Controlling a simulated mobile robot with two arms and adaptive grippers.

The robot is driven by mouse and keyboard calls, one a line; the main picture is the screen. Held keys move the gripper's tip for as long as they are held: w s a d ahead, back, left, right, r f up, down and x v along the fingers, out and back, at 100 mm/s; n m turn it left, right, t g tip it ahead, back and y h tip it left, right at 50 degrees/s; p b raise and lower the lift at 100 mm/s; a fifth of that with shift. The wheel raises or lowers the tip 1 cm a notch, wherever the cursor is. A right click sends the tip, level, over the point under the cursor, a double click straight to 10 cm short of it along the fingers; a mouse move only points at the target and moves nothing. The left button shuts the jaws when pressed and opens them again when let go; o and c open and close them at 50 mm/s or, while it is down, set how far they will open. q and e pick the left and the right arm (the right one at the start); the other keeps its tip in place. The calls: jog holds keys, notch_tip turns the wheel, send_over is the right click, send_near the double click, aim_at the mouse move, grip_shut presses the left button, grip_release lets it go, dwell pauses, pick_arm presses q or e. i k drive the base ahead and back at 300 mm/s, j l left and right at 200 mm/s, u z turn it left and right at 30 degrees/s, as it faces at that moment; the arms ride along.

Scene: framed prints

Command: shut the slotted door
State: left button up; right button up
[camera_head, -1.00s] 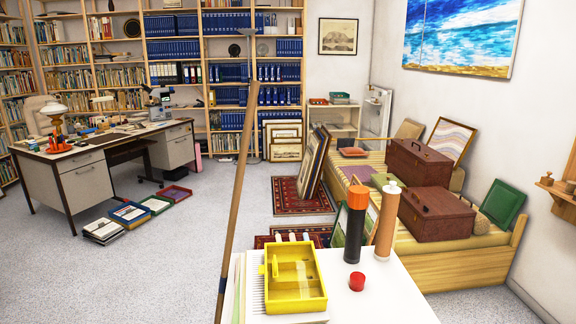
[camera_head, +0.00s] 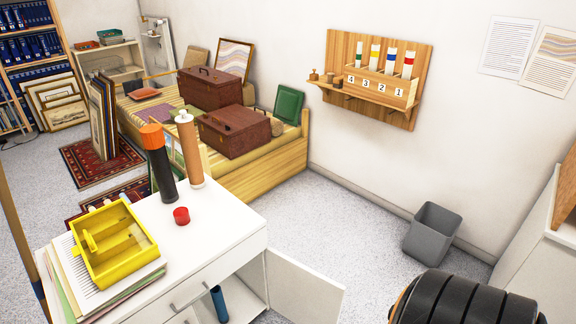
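A white door (camera_head: 304,287) stands open at the front right of a white cabinet (camera_head: 225,222). Its plain inner face shows, and I cannot make out any slots in it. The opening beside it shows a shelf space with a blue cylinder (camera_head: 219,303) inside. The lower edge of the door and most of the cabinet's front are near or beyond the bottom of the view. Neither of my grippers shows.
On the cabinet top are a yellow tray (camera_head: 113,252) on papers, a black tube (camera_head: 160,175), a brown tube (camera_head: 190,155) and a red cap (camera_head: 181,216). A grey bin (camera_head: 432,234) stands by the wall. Bare floor lies between bin and cabinet.

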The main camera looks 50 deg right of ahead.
aim_at(301, 294)
jog(key=k+l+u, duration=0.1)
jog(key=l+u, duration=0.15)
jog(key=l, duration=0.15)
jog(key=k+l+u, duration=0.1)
jog(key=l+u, duration=0.15)
jog(key=k+l+u, duration=0.25)
jog(key=l, duration=0.2)
jog(key=i, duration=0.05)
